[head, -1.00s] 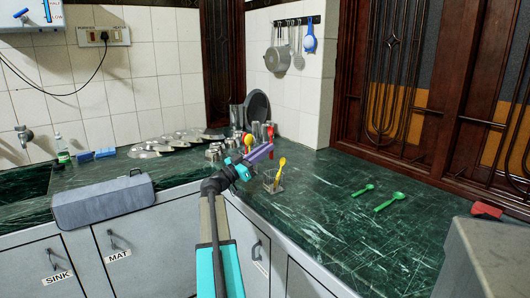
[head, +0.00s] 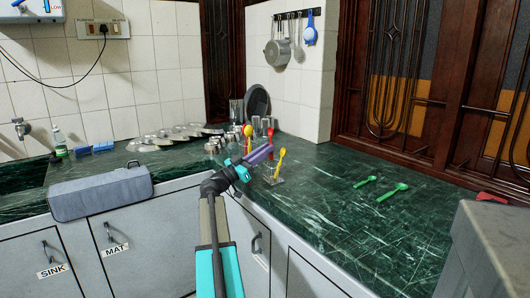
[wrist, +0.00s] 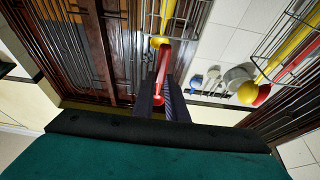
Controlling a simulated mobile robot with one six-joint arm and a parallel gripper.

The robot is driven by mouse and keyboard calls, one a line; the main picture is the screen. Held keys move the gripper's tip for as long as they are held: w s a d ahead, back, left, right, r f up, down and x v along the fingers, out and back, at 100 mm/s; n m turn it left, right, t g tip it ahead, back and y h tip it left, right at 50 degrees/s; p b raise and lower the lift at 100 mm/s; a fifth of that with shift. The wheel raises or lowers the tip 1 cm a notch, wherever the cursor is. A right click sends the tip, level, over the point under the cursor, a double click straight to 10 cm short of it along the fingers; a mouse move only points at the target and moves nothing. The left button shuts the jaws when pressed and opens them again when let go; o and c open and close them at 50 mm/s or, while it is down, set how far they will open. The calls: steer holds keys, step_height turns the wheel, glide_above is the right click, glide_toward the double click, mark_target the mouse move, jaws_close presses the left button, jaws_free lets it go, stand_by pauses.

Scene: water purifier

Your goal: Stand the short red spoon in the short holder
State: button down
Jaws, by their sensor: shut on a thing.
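My gripper (head: 270,150) is shut on the short red spoon (head: 270,134), which stands roughly upright in it. In the wrist view the red spoon (wrist: 162,72) sits between the two fingers. The short wire holder (head: 274,179) stands on the counter just below and beside my gripper, with a yellow spoon (head: 280,158) in it. In the wrist view a wire holder (wrist: 200,18) with a yellow spoon shows at the top. The red spoon's lower end is partly hidden in the head view, and I cannot tell whether it is inside the holder.
Another wire holder (wrist: 288,28) holds a yellow and a red spoon; in the head view they show behind my gripper. Two green spoons (head: 392,192) lie on the green counter at right. A grey box (head: 102,192) lies at left.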

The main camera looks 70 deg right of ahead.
steer(key=shift+f+b, duration=1.55)
steer(key=shift+b, duration=0.35)
steer(key=c, duration=1.7)
jaws_free()
steer(key=shift+w+a+f, duration=0.1)
steer(key=b, duration=0.5)
glide_toward(270, 155)
steer(key=r, duration=0.1)
steer(key=w+a+r, duration=0.1)
steer(key=r, duration=0.1)
steer(key=shift+w+a, duration=0.2)
steer(key=shift+a, duration=0.1)
stand_by(0.4)
